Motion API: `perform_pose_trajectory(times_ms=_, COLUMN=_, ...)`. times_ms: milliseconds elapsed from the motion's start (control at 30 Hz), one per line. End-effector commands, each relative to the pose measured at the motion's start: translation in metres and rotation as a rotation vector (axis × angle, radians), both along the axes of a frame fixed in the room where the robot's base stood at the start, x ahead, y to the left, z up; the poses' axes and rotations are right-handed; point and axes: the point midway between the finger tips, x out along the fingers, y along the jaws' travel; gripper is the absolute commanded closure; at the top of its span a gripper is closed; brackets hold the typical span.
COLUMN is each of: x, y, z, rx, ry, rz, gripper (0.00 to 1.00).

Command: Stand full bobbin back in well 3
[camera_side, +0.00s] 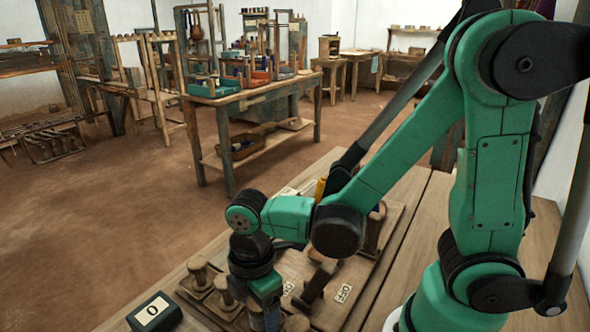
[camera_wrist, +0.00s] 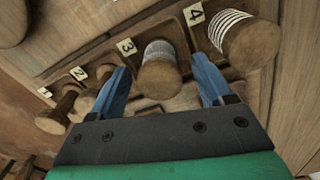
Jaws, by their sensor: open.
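In the wrist view a bobbin (camera_wrist: 161,78) with pale grey thread stands between my fingers, by the label 3 (camera_wrist: 126,47). My gripper (camera_wrist: 161,66) is open, with one blue finger on each side of this bobbin and a gap visible on both sides. The bobbin's head hides most of well 3, so I cannot tell how deep it sits. A fuller, white-wound bobbin (camera_wrist: 238,36) leans outward in the view by label 4 (camera_wrist: 195,14). In the side view my gripper (camera_side: 264,301) is low over the bobbin rack, its fingertips hard to make out.
Bare wooden bobbins stand by label 1 (camera_wrist: 45,92) and label 2 (camera_wrist: 79,73), just left of my fingers. In the side view a black counter box (camera_side: 155,312) showing 0 sits at the rack's left. A loom-room table (camera_side: 240,97) stands well behind.

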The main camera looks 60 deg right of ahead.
Motion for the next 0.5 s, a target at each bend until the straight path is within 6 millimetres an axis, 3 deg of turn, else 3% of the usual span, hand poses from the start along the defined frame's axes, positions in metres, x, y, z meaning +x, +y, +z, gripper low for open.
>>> perform_pose_trajectory(times_ms=167, x=0.0, y=0.0, z=0.011, rx=0.0, ry=0.0, rz=0.0, gripper=0.27)
perform_pose_trajectory(times_ms=500, x=0.0, y=0.0, z=0.059, rx=0.0, ry=0.0, rz=0.0, gripper=0.27)
